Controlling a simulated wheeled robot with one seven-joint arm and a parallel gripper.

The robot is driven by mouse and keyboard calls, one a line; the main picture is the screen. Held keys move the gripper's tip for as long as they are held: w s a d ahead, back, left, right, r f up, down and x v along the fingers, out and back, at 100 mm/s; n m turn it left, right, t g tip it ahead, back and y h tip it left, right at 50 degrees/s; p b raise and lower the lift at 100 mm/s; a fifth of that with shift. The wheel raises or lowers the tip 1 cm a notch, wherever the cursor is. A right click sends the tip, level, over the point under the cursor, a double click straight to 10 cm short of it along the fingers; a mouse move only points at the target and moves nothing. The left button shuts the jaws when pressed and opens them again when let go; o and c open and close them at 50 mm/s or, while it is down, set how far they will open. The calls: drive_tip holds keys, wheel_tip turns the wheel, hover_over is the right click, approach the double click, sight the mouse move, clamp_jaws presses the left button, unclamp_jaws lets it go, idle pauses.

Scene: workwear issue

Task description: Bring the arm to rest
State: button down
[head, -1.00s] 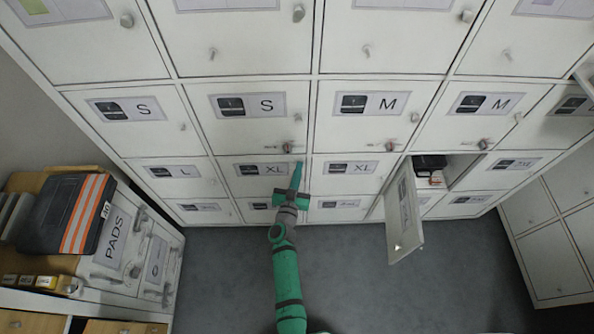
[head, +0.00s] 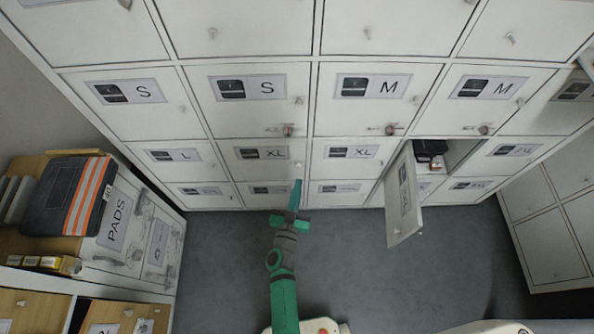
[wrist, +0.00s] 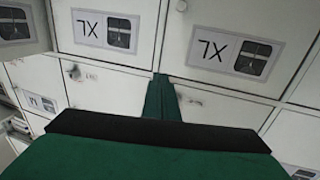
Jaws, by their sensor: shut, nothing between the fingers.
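My arm is green and grey and reaches up from the bottom middle of the head view. My gripper (head: 297,186) is in front of the lower locker rows, near the XL doors, and holds nothing. Its green fingers are together, as the wrist view (wrist: 160,98) also shows. The wrist view shows two XL labels upside down beyond the fingers. I cannot tell from the pictures whether the fingertips touch a door.
One locker door (head: 404,196) stands open to the right, jutting into the room, with dark items (head: 430,150) in its compartment. A black bag with orange stripes (head: 68,196) lies on a cabinet at the left. The grey floor (head: 350,260) is clear around my arm.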

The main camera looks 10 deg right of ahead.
drive_tip(key=s+a+r+n+y, duration=0.1)
drive_tip(key=s+a+r+y, duration=0.15)
drive_tip(key=s, duration=0.65)
drive_tip(key=s+a+r+n+y, duration=0.1)
drive_tip(key=s+a+r, duration=0.25)
drive_tip(key=s, duration=0.55)
drive_tip(key=s+a+r+n+g+y, duration=0.1)
drive_tip(key=s+a+r+n+y, duration=0.1)
drive_tip(key=s+r, duration=1)
drive_tip(key=shift+s+a+r+y, duration=0.35)
drive_tip(key=shift+s+y, duration=0.3)
drive_tip(key=shift+s, duration=0.2)
drive_tip(key=shift+d, duration=0.1)
